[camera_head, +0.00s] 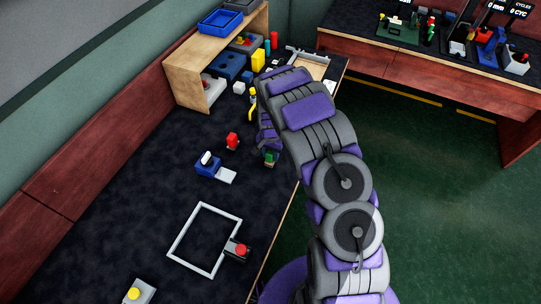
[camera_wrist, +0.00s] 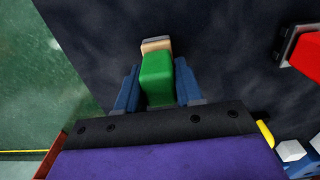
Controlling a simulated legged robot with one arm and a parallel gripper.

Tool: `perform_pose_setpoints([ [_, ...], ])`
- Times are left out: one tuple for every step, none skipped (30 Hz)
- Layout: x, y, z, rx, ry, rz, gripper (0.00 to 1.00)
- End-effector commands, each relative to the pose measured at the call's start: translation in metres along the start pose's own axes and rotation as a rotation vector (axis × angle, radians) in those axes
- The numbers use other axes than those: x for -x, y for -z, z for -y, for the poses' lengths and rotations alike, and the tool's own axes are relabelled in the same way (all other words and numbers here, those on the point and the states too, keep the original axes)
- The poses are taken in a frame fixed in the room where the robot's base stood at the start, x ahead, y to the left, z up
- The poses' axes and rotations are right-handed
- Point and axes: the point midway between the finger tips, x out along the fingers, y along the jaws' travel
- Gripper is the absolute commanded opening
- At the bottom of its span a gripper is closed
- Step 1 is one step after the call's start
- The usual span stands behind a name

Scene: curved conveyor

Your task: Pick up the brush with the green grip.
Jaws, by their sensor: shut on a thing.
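The brush with the green grip (camera_wrist: 157,78) shows in the wrist view between the two blue fingers of my gripper (camera_wrist: 156,88). A tan end (camera_wrist: 156,44) of the brush sticks out beyond the green part. My gripper is shut on it. In the head view the green brush (camera_head: 271,158) is at the right edge of the dark table, by the end of my arm. My arm hides much of my gripper in that view. I cannot tell whether the brush is clear of the table.
A red-topped piece (camera_head: 232,140) stands left of the brush. A blue block with a white part (camera_head: 208,164) lies nearer. A white square frame (camera_head: 191,237) and a red button box (camera_head: 238,249) are toward the front. A wooden shelf (camera_head: 187,85) stands at the back.

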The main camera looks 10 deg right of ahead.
Motion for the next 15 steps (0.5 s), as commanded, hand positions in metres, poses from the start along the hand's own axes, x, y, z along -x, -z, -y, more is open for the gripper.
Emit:
perform_pose_setpoints([
  [0.001,0.0,0.0,0.0,0.0,0.0,0.04],
  [0.001,0.001,-0.001,-0.001,0.001,0.0,0.04],
  [0.003,0.001,-0.001,0.0,0.001,0.0,0.04],
  [0.004,0.001,-0.001,-0.001,0.001,0.0,0.04],
  [0.006,0.001,-0.001,-0.001,0.001,0.0,0.04],
  [0.009,0.0,0.0,-0.001,0.001,0.0,0.04],
  [0.012,0.0,0.0,-0.001,0.0,-0.001,0.04],
  [0.015,0.0,0.0,-0.001,0.0,-0.001,0.04],
  [0.02,0.0,0.0,-0.001,0.001,-0.001,0.04],
  [0.024,0.0,0.0,-0.001,0.001,-0.002,0.04],
  [0.028,0.001,0.0,-0.002,0.001,-0.002,0.04],
  [0.034,0.001,0.0,-0.002,0.002,-0.003,0.04],
  [0.038,0.001,0.0,-0.002,0.002,-0.004,0.04],
  [0.041,0.0,-0.001,-0.002,0.001,-0.003,0.04],
  [0.038,-0.004,-0.005,-0.002,-0.002,0.001,0.04],
])
